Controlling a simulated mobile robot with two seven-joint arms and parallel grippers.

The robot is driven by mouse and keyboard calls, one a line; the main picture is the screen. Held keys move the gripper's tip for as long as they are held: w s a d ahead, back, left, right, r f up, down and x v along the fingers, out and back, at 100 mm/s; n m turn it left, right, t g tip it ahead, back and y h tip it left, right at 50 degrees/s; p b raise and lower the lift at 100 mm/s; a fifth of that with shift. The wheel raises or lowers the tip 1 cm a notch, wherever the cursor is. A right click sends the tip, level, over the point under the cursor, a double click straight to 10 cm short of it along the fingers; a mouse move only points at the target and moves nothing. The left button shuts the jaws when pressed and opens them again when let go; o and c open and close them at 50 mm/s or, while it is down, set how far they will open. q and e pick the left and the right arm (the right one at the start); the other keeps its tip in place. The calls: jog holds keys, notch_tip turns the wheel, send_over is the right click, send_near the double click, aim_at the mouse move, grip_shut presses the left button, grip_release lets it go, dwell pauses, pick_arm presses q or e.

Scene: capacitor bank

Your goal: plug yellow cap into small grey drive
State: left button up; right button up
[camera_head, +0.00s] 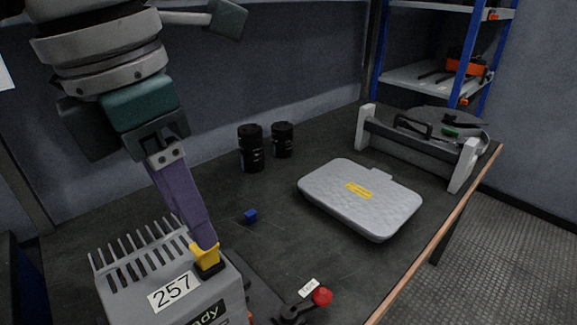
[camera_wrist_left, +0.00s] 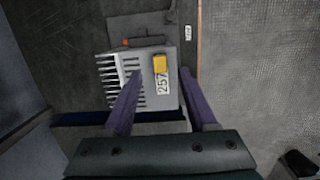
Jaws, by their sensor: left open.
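The small grey drive (camera_head: 130,300) stands at the table's near left, with fins and a "257" label; it also shows in the left wrist view (camera_wrist_left: 148,90). The yellow cap (camera_head: 205,254) sits upright at a black socket on the drive's top; it also shows in the left wrist view (camera_wrist_left: 160,64). How deep it sits, I cannot tell. My left gripper (camera_head: 206,242) is open, its purple fingers pointing down at the cap. In the left wrist view its fingers (camera_wrist_left: 162,80) lie either side of the cap, with gaps. My right gripper is not in view.
A grey case (camera_head: 340,190) with a yellow label lies on the dark table (camera_head: 290,245). Two black canisters (camera_head: 251,148) stand behind. A small blue block (camera_head: 250,216) lies mid-table. A red knob (camera_head: 322,296) is near the front. A grey rack (camera_head: 415,145) stands at the back right.

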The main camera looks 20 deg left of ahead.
pick_arm(q)
jog(key=shift+s+a+r, duration=0.1)
jog(key=shift+s+r, duration=0.1)
jog(key=shift+r, duration=1.2)
jog(key=shift+s+a+r, duration=0.1)
jog(key=shift+s+r, duration=0.1)
jog(key=shift+r, duration=1.15)
